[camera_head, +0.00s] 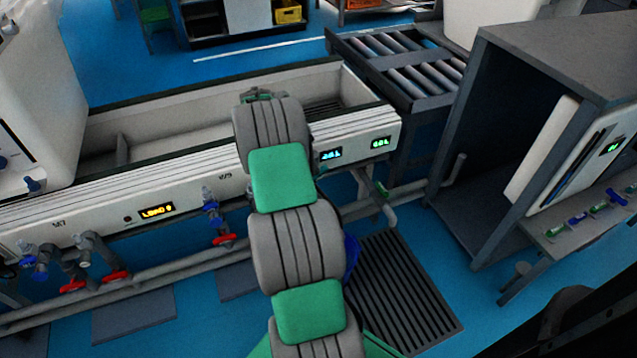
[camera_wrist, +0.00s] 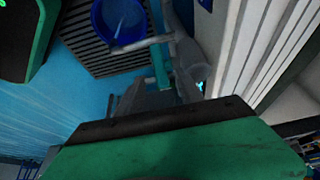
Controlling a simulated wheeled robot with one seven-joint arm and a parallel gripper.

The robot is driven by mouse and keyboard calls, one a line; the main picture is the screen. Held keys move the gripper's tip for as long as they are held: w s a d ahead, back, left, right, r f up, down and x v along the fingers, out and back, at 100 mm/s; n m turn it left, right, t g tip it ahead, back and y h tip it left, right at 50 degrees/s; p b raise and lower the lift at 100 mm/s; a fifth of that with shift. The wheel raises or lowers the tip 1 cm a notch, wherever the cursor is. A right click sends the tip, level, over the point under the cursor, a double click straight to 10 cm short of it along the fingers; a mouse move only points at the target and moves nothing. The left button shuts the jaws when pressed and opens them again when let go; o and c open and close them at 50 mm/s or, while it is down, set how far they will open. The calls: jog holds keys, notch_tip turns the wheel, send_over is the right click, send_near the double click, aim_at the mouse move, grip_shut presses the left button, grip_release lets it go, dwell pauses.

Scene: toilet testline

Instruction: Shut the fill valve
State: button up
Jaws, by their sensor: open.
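A green-handled valve (camera_head: 381,188) sits on the grey pipe below the lit displays at the trough's right end. A green bar on pipework (camera_wrist: 160,66) in the wrist view may be the same valve. Red-handled valves (camera_head: 224,240) and blue fittings (camera_head: 210,206) line the front pipe further left. No readable label shows which one is the fill valve. My gripper (camera_wrist: 157,93) shows as dark grey finger shapes beyond the green and black wrist housing. It is open, close to the green bar in the picture; I cannot tell whether they touch. My arm hides it in the head view.
A blue bucket (camera_wrist: 120,20) stands over the slatted floor grate (camera_head: 405,290). The long white trough (camera_head: 180,190) lies behind the valves. A roller conveyor (camera_head: 400,60) and a dark grey cabinet (camera_head: 560,60) stand to the right.

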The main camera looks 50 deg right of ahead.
jog(key=b+x, duration=0.1)
jog(key=x, duration=0.6)
jog(key=shift+a+b, duration=0.1)
jog(key=shift+b, duration=0.2)
grip_shut()
